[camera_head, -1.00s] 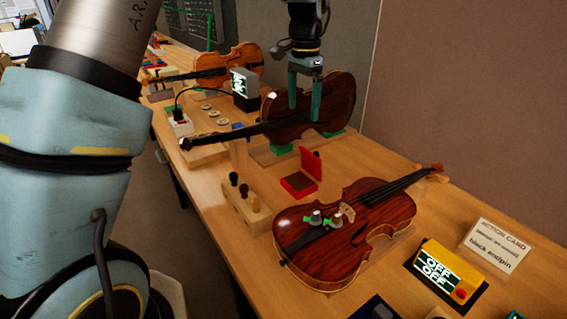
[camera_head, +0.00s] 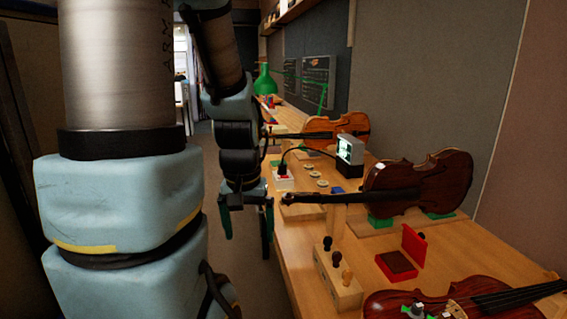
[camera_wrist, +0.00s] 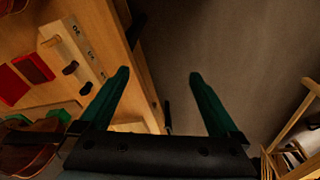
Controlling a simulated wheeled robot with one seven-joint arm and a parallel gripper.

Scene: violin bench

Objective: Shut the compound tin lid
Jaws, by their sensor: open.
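The compound tin (camera_head: 397,265) is a small red box with brown compound in it, on the bench right of the peg block. Its red lid (camera_head: 414,246) stands raised along the tin's right side, so the tin is open. In the wrist view the tin's brown inside (camera_wrist: 33,69) and the red lid (camera_wrist: 11,85) show at the far left. My gripper (camera_head: 247,238) has green fingers pointing down, apart and empty. It hangs beside the bench's left edge, well left of the tin. In the wrist view the fingers (camera_wrist: 158,76) are spread with nothing between them.
A wooden block (camera_head: 337,278) with several dark and light pegs stands between the bench edge and the tin. A violin (camera_head: 480,303) lies in front of the tin, and another (camera_head: 425,185) rests on green supports behind it. The floor (camera_wrist: 225,50) lies below my gripper.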

